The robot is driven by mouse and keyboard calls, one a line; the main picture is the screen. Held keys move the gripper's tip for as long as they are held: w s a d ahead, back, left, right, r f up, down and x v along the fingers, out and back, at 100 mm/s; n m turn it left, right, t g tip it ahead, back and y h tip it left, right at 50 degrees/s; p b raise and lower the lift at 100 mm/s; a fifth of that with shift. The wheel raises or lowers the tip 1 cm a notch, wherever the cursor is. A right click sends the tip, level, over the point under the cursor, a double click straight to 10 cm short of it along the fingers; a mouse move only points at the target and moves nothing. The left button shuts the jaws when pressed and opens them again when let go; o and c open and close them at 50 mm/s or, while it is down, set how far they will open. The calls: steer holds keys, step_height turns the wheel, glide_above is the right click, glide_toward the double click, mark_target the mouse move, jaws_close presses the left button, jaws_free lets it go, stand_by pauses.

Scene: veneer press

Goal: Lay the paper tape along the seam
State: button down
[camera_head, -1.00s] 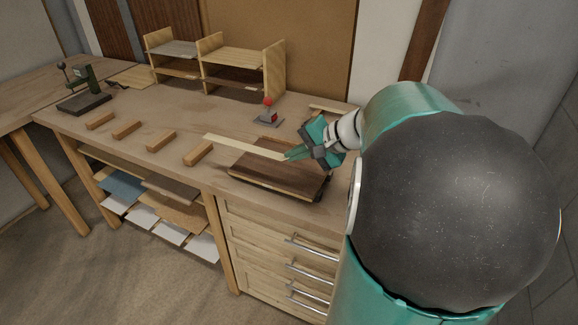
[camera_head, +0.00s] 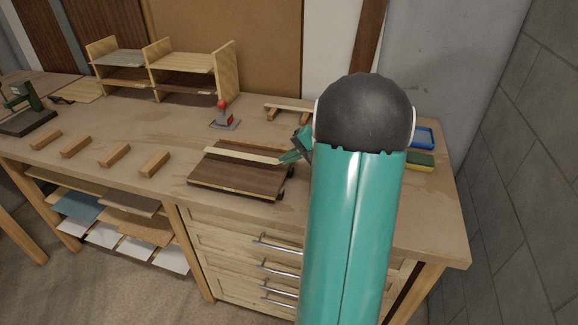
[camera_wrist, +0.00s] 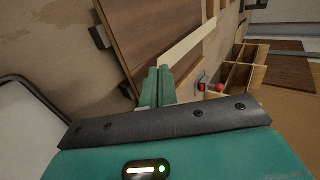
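The paper tape (camera_head: 243,154) is a pale, straight strip over the far part of the brown veneer panel (camera_head: 235,180), running roughly along its length. My gripper (camera_head: 287,159) is at the tape's right end, low over the panel's right edge. In the wrist view, the two green fingers (camera_wrist: 157,84) are close together and the tape (camera_wrist: 187,44) runs out from their tips across the veneer (camera_wrist: 140,40). The fingers look shut on the tape's end. The seam itself is not clear; I cannot tell whether the tape touches the veneer all along.
A red-knobbed tool (camera_head: 223,114) stands behind the panel. Several wooden blocks (camera_head: 115,156) lie to the left. A wooden bar on supports (camera_head: 287,107) is at the back. A blue tray (camera_head: 425,137) and a green-yellow sponge (camera_head: 420,160) are right of my arm. A shelf rack (camera_head: 165,75) stands behind.

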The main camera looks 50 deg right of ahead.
steer(key=shift+d+f, duration=0.1)
steer(key=shift+f, duration=2)
steer(key=c, duration=1.7)
jaws_free()
steer(key=shift+s+f, duration=0.1)
